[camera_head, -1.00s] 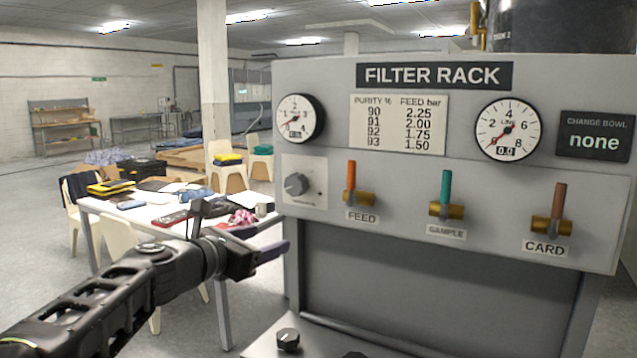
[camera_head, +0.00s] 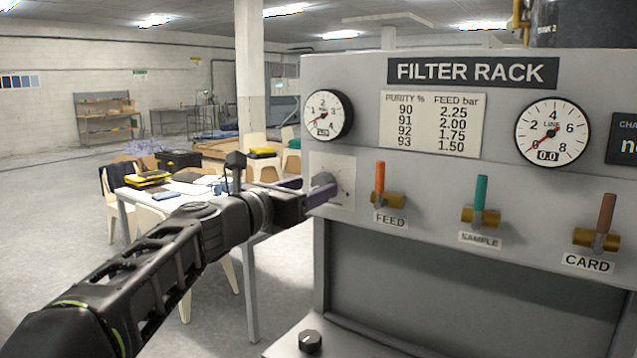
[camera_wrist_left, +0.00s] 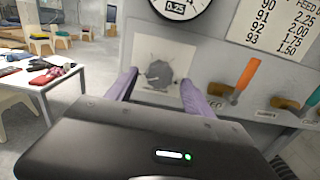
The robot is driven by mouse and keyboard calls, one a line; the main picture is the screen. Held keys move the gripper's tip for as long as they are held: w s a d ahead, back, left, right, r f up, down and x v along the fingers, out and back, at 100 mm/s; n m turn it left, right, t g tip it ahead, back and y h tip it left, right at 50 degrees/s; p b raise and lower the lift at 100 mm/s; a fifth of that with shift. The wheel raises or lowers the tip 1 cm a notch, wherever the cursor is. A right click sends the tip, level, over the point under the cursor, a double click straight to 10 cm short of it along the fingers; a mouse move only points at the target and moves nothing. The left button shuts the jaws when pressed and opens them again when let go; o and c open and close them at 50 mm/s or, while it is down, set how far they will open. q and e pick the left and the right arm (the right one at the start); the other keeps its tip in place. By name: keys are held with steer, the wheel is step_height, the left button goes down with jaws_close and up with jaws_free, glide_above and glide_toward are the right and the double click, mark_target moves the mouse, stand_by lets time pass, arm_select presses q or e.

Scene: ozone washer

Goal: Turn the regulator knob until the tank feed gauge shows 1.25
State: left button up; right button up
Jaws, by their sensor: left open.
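The regulator knob (camera_wrist_left: 159,73) is a round grey knob on a pale square plate (camera_wrist_left: 150,50) in the left wrist view. In the head view my left gripper (camera_head: 312,190) is at the plate and partly covers the knob. Its purple fingers are open, one on each side of the knob in the left wrist view (camera_wrist_left: 160,88); I cannot tell whether they touch it. The tank feed gauge (camera_head: 326,114) is the round white dial above the plate. Its small display appears to read 0.25 in the left wrist view (camera_wrist_left: 180,7). My right gripper is not in view.
Right of the knob are the orange FEED lever (camera_head: 379,183), teal SAMPLE lever (camera_head: 480,199) and brown CARD lever (camera_head: 606,220). A second gauge (camera_head: 552,132) reads 0.0. A purity chart (camera_head: 432,123) hangs between the gauges. A cluttered table (camera_head: 128,193) stands at left.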

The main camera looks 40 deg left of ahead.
mark_target(320, 186)
arm_select(q)
steer(key=shift+w, duration=1.6)
steer(key=shift+c, duration=0.3)
jaws_close()
steer(key=shift+f+m, duration=0.1)
steer(key=shift+m, duration=0.3)
steer(key=m+b, duration=0.2)
steer(key=m, duration=0.2)
steer(key=shift+b, duration=0.3)
steer(key=m+b, duration=0.2)
steer(key=m, duration=0.4)
